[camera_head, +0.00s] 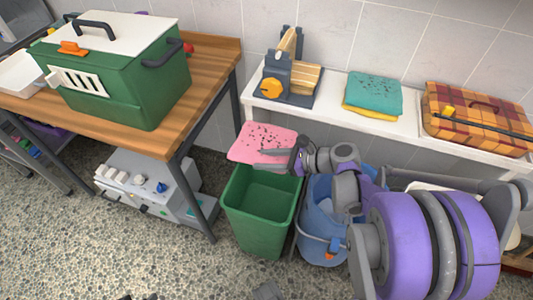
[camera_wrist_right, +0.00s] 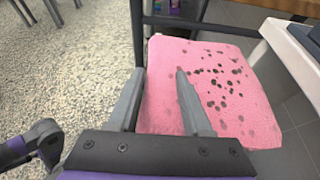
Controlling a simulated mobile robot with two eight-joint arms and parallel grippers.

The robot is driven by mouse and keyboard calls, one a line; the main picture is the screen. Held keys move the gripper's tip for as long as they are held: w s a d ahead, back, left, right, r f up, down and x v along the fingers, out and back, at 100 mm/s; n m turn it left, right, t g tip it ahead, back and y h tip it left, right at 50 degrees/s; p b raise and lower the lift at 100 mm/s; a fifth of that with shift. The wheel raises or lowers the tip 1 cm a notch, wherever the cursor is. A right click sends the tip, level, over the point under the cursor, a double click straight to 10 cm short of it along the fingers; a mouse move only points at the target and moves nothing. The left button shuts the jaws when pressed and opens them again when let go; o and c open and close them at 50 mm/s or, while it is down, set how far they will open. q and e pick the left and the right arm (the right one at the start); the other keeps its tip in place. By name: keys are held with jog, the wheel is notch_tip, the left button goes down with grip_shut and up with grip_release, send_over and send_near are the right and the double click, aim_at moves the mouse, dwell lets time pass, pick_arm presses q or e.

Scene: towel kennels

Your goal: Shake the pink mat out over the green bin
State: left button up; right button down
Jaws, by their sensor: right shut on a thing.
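The pink mat (camera_head: 262,140) is a flat, rounded square with many dark specks on its top. In the head view it is above the far edge of the open green bin (camera_head: 257,225), which stands on the floor. My right gripper (camera_head: 277,156) is shut on the near edge of the mat. In the right wrist view the mat (camera_wrist_right: 225,95) stretches out from between the fingers (camera_wrist_right: 160,85), specks clustered toward its right half. The bin's inside looks empty from here.
A blue bucket (camera_head: 318,222) stands right of the bin, partly behind my right arm. A wooden table (camera_head: 215,62) with a green carrier (camera_head: 120,90) is at left. A white shelf (camera_head: 330,103) behind holds a teal folded towel (camera_head: 375,92) and a plaid case (camera_head: 478,118).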

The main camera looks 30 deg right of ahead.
notch_tip(320, 180, down, 8)
jog(key=r+b, duration=0.1)
jog(key=b, duration=0.5)
notch_tip(320, 180, up, 7)
jog(key=p, duration=0.6)
jog(key=shift+r, duration=0.15)
notch_tip(320, 180, down, 8)
jog(key=b, duration=0.5)
notch_tip(320, 180, up, 8)
jog(key=p, duration=0.5)
notch_tip(320, 180, down, 8)
jog(key=b, duration=0.5)
notch_tip(320, 180, up, 8)
jog(key=p, duration=0.5)
notch_tip(320, 180, down, 8)
jog(key=b, duration=0.4)
jog(key=shift+r+b, duration=0.25)
jog(key=shift+b, duration=0.15)
